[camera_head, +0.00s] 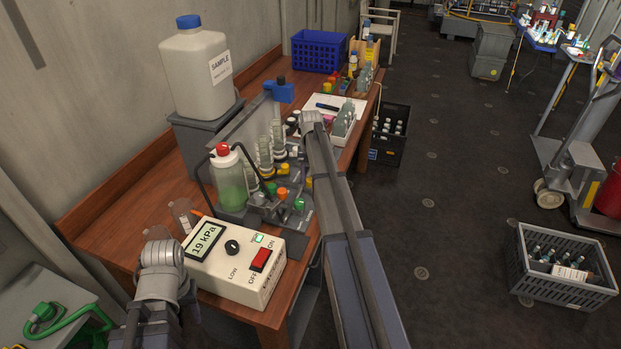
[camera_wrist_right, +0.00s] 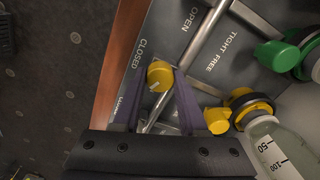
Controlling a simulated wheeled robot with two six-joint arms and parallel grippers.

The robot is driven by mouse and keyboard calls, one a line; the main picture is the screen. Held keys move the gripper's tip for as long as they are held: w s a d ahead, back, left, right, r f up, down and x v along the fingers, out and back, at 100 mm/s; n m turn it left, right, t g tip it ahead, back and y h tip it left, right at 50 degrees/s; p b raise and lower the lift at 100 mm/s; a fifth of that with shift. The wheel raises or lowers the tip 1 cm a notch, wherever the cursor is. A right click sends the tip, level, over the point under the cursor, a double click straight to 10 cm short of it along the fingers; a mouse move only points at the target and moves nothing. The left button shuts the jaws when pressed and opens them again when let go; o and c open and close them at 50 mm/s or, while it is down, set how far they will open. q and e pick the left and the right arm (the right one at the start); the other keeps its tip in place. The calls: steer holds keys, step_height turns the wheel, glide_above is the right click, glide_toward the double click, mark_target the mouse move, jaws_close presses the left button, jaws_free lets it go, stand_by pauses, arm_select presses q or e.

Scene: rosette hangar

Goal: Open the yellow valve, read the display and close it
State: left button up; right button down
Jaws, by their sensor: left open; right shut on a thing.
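The yellow valve knob (camera_wrist_right: 160,76) sits beside the printed word CLOSED on a grey panel (camera_wrist_right: 190,62); the word OPEN is farther up. My right gripper (camera_wrist_right: 156,88) is shut on this knob, with a finger on either side. In the head view the right forearm hides most of this gripper, and a bit of yellow (camera_head: 310,183) shows at the arm's edge. The display (camera_head: 205,240) on a cream box (camera_head: 232,272) reads 19 kPa. My left arm ends by that box; its gripper fingers are hidden.
A second yellow fitting (camera_wrist_right: 217,120) and a green valve (camera_wrist_right: 278,55) are close to the knob. A red-capped bottle (camera_head: 228,180) and glass cylinders crowd the bench. A large SAMPLE jug (camera_head: 196,70) stands behind. A grey crate (camera_head: 562,285) is on the floor at right.

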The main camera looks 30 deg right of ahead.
mark_target(311, 180)
steer(key=n, duration=0.4)
steer(key=shift+n, duration=0.3)
stand_by(0.4)
steer(key=shift+c, duration=2.2)
jaws_free()
steer(key=shift+r, duration=0.15)
step_height(311, 180, up, 8)
steer(key=p, duration=0.8)
steer(key=shift+f, duration=0.2)
steer(key=shift+s+f, duration=0.1)
steer(key=shift+f, duration=0.05)
